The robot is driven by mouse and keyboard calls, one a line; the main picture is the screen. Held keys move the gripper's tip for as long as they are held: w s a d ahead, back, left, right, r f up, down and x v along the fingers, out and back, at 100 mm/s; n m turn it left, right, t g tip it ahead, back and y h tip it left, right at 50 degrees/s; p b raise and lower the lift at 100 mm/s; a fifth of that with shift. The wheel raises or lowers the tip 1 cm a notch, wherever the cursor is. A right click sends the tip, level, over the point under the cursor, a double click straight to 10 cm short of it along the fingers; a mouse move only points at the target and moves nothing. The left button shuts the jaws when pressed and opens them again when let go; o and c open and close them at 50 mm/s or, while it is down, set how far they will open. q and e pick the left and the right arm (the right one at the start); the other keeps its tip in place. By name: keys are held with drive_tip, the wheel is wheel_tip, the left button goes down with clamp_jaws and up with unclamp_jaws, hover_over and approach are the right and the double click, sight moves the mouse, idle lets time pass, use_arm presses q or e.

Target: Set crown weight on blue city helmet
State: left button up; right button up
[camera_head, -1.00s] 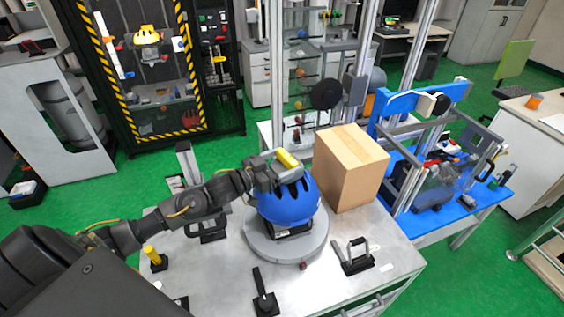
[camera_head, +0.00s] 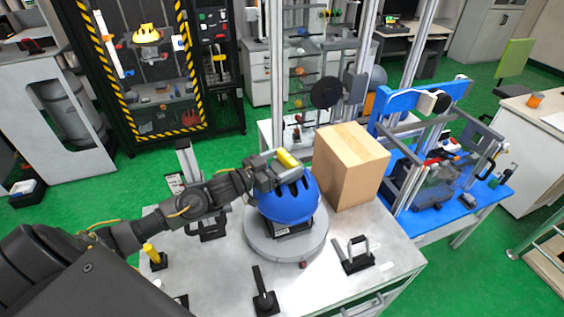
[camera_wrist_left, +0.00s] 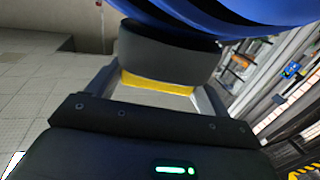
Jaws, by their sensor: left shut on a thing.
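The blue city helmet (camera_head: 290,203) sits upright on a round grey platform (camera_head: 262,244) on the metal table. The crown weight (camera_head: 288,158) shows as a small yellow piece at the helmet's top. In the left wrist view the crown weight (camera_wrist_left: 165,58) is a dark grey disc with a yellow part, against or very close to the blue helmet shell (camera_wrist_left: 225,22). My left gripper (camera_head: 280,166) is shut on the crown weight's yellow part, just over the helmet's crown. Whether the weight touches the shell is hard to tell. My right gripper is not in view.
A cardboard box (camera_head: 350,168) stands close behind and right of the helmet. Black clamps (camera_head: 357,256) and a black lever (camera_head: 264,292) stand on the table's front. A yellow-topped post (camera_head: 152,256) is at left. A blue rig (camera_head: 440,165) is to the right.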

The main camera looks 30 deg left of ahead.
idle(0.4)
use_arm(q)
drive_tip(key=o, duration=1.7)
drive_tip(key=shift+o, duration=0.2)
drive_tip(key=shift+s+f, duration=0.1)
drive_tip(key=shift+f, duration=0.2)
drive_tip(key=b+v, duration=0.4)
drive_tip(key=v, duration=0.6)
drive_tip(key=shift+s+a+r, duration=0.15)
drive_tip(key=shift+s+r, duration=0.05)
drive_tip(key=shift+s, duration=0.1)
